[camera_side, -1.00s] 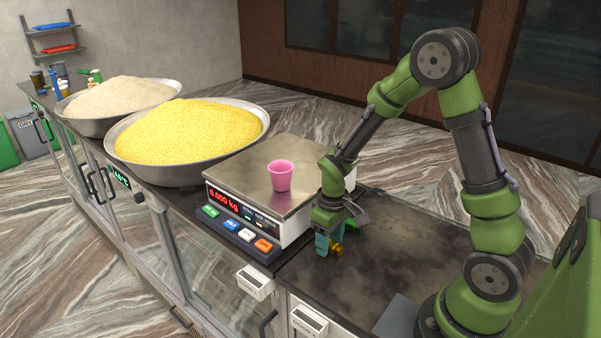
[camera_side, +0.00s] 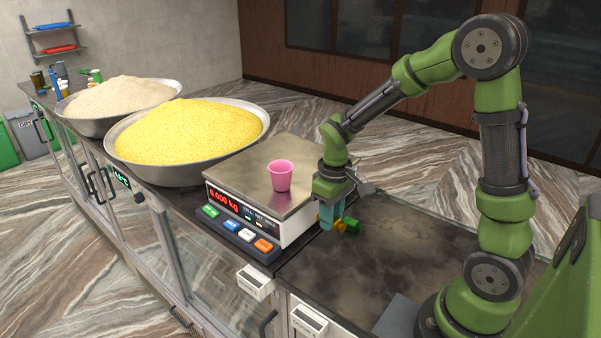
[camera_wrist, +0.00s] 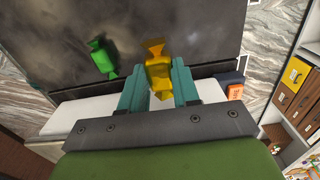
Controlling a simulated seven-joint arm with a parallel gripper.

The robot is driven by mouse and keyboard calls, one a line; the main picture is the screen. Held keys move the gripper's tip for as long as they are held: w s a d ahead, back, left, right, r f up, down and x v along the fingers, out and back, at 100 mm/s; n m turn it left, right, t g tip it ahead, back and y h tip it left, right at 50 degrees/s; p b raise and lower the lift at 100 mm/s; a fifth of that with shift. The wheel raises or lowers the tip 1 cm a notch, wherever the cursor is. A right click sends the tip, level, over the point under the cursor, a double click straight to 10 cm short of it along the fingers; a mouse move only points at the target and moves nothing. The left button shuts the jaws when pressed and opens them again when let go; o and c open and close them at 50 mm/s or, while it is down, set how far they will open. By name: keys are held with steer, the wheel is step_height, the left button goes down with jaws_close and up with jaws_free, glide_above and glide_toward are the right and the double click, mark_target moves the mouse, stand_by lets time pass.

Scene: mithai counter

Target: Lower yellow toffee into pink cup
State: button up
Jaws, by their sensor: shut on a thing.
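The yellow toffee (camera_wrist: 158,72) is pinched between the teal fingers of my gripper (camera_wrist: 160,88) in the wrist view. In the side view my gripper (camera_side: 331,216) points down over the dark counter, just right of the scale, and the toffee (camera_side: 338,225) shows partly behind the fingers. The pink cup (camera_side: 281,176) stands upright on the scale's steel plate, to the left of my gripper. I cannot see into the cup fully, and it is not visible in the wrist view.
The scale (camera_side: 262,170) reads 0.000 kg. Steel bowls of yellow (camera_side: 190,130) and beige (camera_side: 118,92) grains stand at the left.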

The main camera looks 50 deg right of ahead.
step_height(320, 180, up, 22)
steer(key=w+a, duration=0.1)
steer(key=w, duration=1.3)
step_height(320, 180, down, 9)
steer(key=shift+f, duration=0.2)
steer(key=shift+f, duration=0.85)
stand_by(1.2)
steer(key=o, duration=1.1)
steer(key=shift+r, duration=0.15)
step_height(320, 180, up, 7)
stand_by(0.5)
